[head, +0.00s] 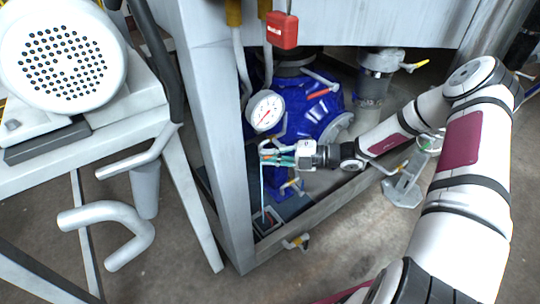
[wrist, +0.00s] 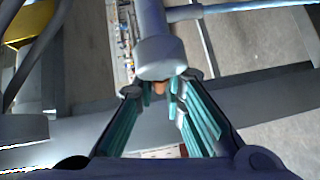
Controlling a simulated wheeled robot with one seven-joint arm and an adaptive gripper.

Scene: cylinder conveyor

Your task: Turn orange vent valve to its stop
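My gripper (head: 270,157) reaches in from the right, below the round gauge and in front of the blue pump (head: 308,118). In the wrist view its teal-padded fingers (wrist: 158,92) are spread apart. A small orange part (wrist: 159,87), apparently the vent valve's handle, shows between the fingertips at the lower end of a grey cylindrical fitting (wrist: 160,56). The fitting hides some of it, and I cannot tell whether either finger touches it. In the head view the gripper largely hides this spot.
The white-faced gauge (head: 265,111) sits just above my gripper. A red lever (head: 318,94) is on the pump. A red tag box (head: 282,30) hangs above. A grey frame post (head: 215,130) stands to the left, and a low beam (head: 315,213) runs below.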

